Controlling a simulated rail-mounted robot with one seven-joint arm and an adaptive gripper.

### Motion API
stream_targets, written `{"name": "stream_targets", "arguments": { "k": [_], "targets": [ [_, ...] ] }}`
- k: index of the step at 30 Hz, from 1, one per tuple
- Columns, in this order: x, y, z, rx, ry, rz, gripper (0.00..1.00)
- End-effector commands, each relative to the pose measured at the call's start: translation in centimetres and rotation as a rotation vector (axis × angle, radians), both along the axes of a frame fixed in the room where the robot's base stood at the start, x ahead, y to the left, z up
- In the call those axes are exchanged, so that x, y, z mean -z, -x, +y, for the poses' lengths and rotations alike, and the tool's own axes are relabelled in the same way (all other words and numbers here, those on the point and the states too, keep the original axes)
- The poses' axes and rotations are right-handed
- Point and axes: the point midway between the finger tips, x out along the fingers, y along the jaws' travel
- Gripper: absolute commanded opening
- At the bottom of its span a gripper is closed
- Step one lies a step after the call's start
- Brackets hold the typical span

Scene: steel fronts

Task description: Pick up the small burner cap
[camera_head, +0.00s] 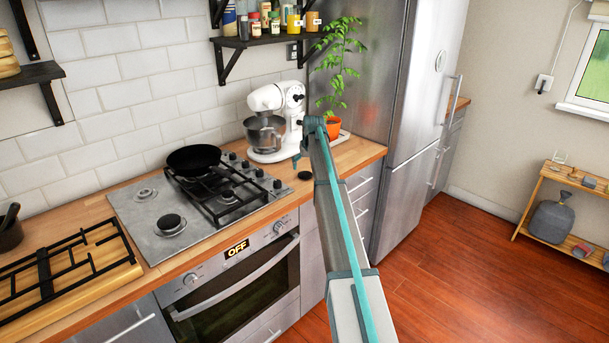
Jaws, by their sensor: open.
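A small, round, black disc that looks like the burner cap (304,176) lies flat on the wooden counter, right of the hob (150,238). My gripper (297,161) is at the far end of my arm, above the counter and close behind the cap in the picture. It is open, and I see nothing held in it. My arm hides part of the counter just right of the cap. On the hob, the back left burner (146,194) shows a pale top without a black cap. The front left burner (171,223) carries a black cap.
A black pan (193,158) sits on the hob's black grate (222,205). A white stand mixer (272,118) and a plant in an orange pot (333,127) stand behind my gripper. Another grate (66,262) lies on a wooden board at left. The tall steel fridge (415,90) bounds the right.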

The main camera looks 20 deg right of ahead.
Motion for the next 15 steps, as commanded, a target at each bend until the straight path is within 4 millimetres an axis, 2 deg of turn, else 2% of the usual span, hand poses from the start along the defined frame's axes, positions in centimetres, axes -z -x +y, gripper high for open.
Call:
{"name": "stream_targets", "arguments": {
  "k": [5,15],
  "targets": [
    [0.7,-0.5,0.0,-0.001,0.0,0.0,0.95],
    [4.5,-2.2,-0.2,-0.001,0.0,0.0,0.95]
  ]
}}
